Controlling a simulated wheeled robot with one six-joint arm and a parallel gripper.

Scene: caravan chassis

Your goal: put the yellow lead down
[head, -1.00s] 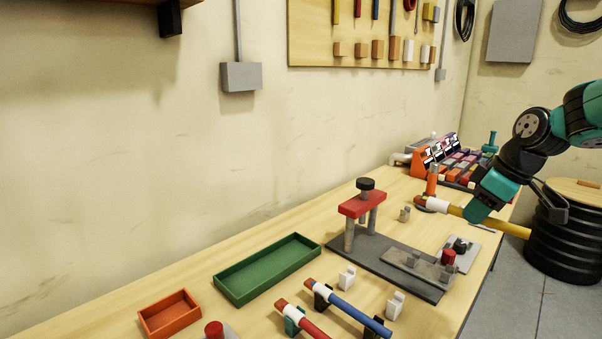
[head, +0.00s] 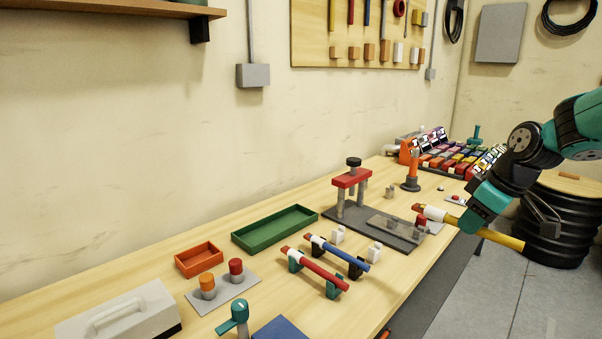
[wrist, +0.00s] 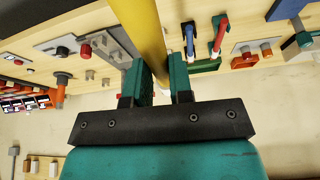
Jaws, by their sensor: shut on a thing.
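The yellow lead (head: 505,240) is a long rod with a white band and a red-brown tip. My gripper (head: 472,222) is shut on it, near its middle, and holds it in the air at the bench's right edge. Its tip points left, in front of the press base's right end. In the wrist view the yellow lead (wrist: 148,32) passes between the teal jaws (wrist: 160,82). Two small white cradles (head: 374,252) stand empty on the bench. The red lead (head: 320,272) and blue lead (head: 340,254) rest on their own cradles.
A red-topped press (head: 352,179) stands on a grey base behind the white cradles. A green tray (head: 275,229) and orange tray (head: 199,260) lie to the left. A black ribbed drum (head: 560,225) stands beyond the bench. Front bench wood right of the red lead is clear.

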